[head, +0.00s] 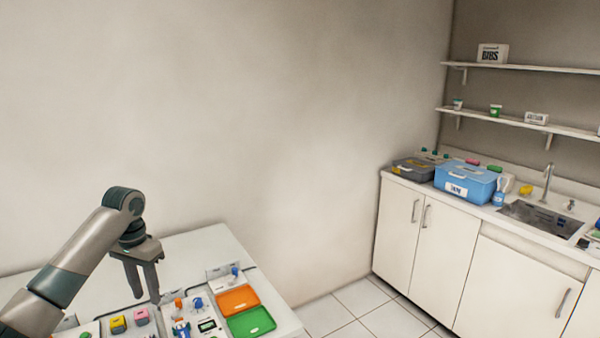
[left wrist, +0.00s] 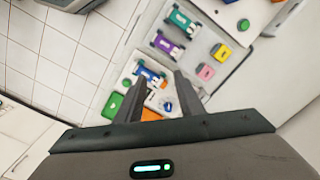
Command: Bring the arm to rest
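My left gripper (head: 143,282) hangs above the white table (head: 195,249) at the lower left of the head view, fingers pointing down. In the left wrist view its two fingers (left wrist: 154,100) stand apart with nothing seen held between them. Below and around it on the table are an orange tray (head: 238,301), a green tray (head: 251,322), a pink block (head: 141,317) and a yellow block (head: 118,324). A small blue and white item (left wrist: 150,74) shows just beyond the fingertips in the left wrist view. My right gripper is not in view.
A counter with a sink (head: 543,218) stands at the right, holding a blue box (head: 466,182) and a dark grey tray (head: 413,169). Two wall shelves (head: 520,69) hang above it. Tiled floor (head: 368,308) is clear between table and counter.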

